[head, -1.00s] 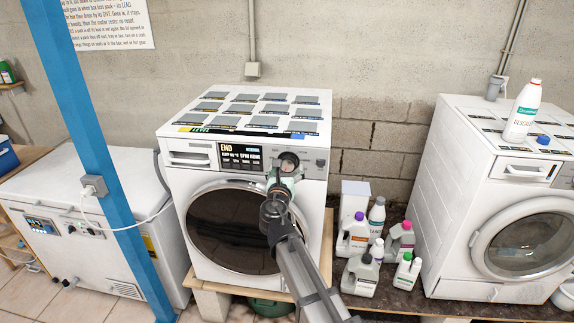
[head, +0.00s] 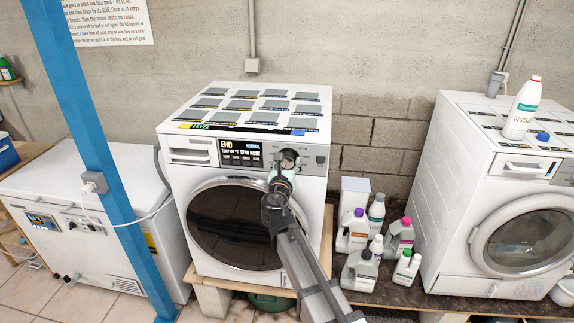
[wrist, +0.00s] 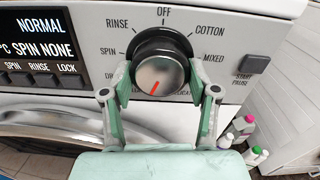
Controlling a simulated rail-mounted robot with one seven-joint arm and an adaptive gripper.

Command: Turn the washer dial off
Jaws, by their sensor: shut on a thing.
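The washer (head: 240,215) in the middle of the head view is white with a dark round door. Its dial (wrist: 163,72) is a silver knob with a dark collar. The red pointer mark on the knob points down and slightly left, away from the OFF label (wrist: 164,12) at the top. My gripper (wrist: 160,88) has one greenish finger on each side of the knob and is shut on it. In the head view my gripper (head: 283,172) is at the front panel and partly covers the dial. The lower labels are partly hidden by the fingers and knob.
The display (head: 240,153) left of the dial reads END. A START/PAUSE button (wrist: 253,64) is to its right. Several bottles (head: 362,240) stand right of the washer, before a second white machine (head: 500,200). A blue post (head: 90,130) stands at left.

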